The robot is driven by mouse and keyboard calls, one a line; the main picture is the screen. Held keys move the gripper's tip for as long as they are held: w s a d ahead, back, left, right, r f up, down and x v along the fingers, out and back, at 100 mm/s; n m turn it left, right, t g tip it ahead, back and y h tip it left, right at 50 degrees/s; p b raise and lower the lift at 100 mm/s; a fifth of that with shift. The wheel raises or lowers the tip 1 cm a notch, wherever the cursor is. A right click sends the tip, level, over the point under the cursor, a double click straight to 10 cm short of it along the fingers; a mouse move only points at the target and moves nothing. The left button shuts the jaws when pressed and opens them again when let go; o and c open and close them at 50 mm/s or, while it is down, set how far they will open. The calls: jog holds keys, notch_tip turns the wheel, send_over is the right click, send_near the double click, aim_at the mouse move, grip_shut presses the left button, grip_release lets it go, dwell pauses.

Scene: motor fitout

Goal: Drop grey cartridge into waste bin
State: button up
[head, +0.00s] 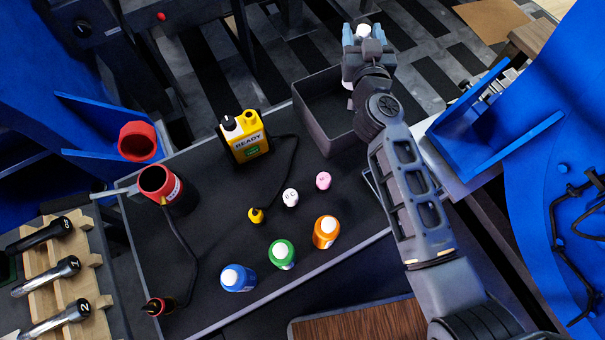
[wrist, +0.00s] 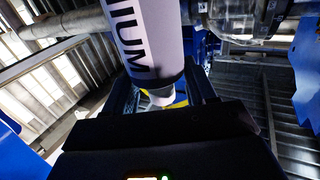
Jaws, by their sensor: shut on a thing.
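My gripper (head: 363,36) is shut on the grey cartridge. In the head view only a small pale end of the cartridge (head: 363,30) shows between the blue fingertips. The wrist view shows a pale grey cylinder (wrist: 150,30) with dark letters ending in "IUM", a dark band and a white tip, between the dark fingers. The waste bin appears to be the dark grey open box (head: 313,125) at the table's far right corner. My gripper appears at the bin's far right side in the picture; its height above the rim is hard to tell. My arm covers the bin's right part.
A yellow "READY" unit (head: 246,138) stands left of the bin. Blue (head: 238,278), green (head: 282,254) and orange (head: 326,231) bottles stand near the table's front. A red cylinder (head: 164,184) stands at the left. A blue bracket (head: 490,130) is right of my arm.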

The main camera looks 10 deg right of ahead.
jog(key=shift+a+f+b, duration=0.1)
jog(key=shift+f+b, duration=1.25)
jog(key=shift+f, duration=0.05)
jog(key=o, duration=1.5)
jog(key=shift+c, duration=0.2)
jog(key=shift+s, duration=0.1)
jog(key=s+a+p, duration=0.1)
jog(key=s, duration=0.6)
jog(key=shift+s, duration=0.3)
jog(key=shift+a, duration=0.1)
